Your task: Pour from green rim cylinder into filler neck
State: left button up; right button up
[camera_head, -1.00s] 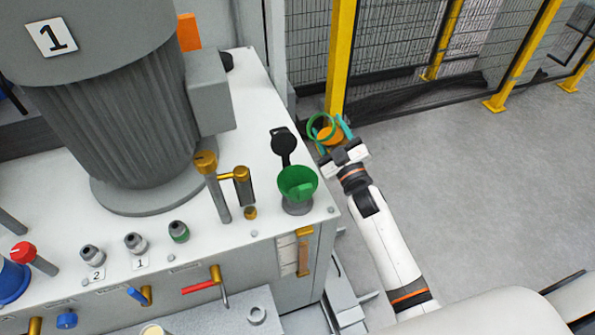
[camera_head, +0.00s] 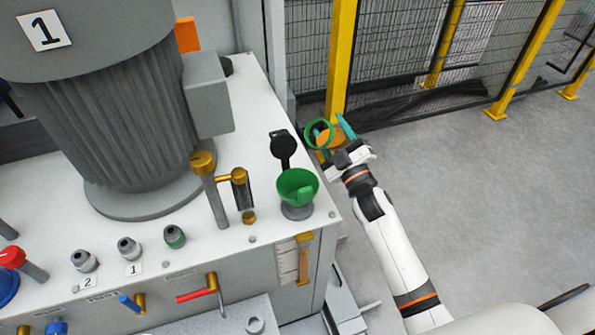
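The green rim cylinder (camera_head: 309,133) is at the upper middle, past the right edge of the machine top. It is tilted, with its round green rim facing toward the camera and left, and orange showing in or beside it. My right gripper (camera_head: 332,133) has teal fingers on either side of it and appears shut on it. The filler neck (camera_head: 297,211) stands near the front right corner of the machine top with a green funnel (camera_head: 298,186) in it. The cylinder is apart from the funnel, up and to its right. My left gripper is out of view.
A black cap (camera_head: 283,148) stands open behind the funnel. A brass-topped lever (camera_head: 205,165) and sight gauge (camera_head: 240,188) stand to its left. A yellow post (camera_head: 341,60) and mesh fence are behind the cylinder.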

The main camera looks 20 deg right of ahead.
jog(key=shift+r+n+y+b, duration=0.6)
jog(key=shift+r+n+y, duration=0.3)
jog(key=shift+n, duration=0.6)
dwell(1.7)
jog(key=shift+r+n+y+b, duration=0.45)
jog(key=shift+r+n+y, duration=0.4)
jog(key=shift+n, duration=0.65)
dwell(1.2)
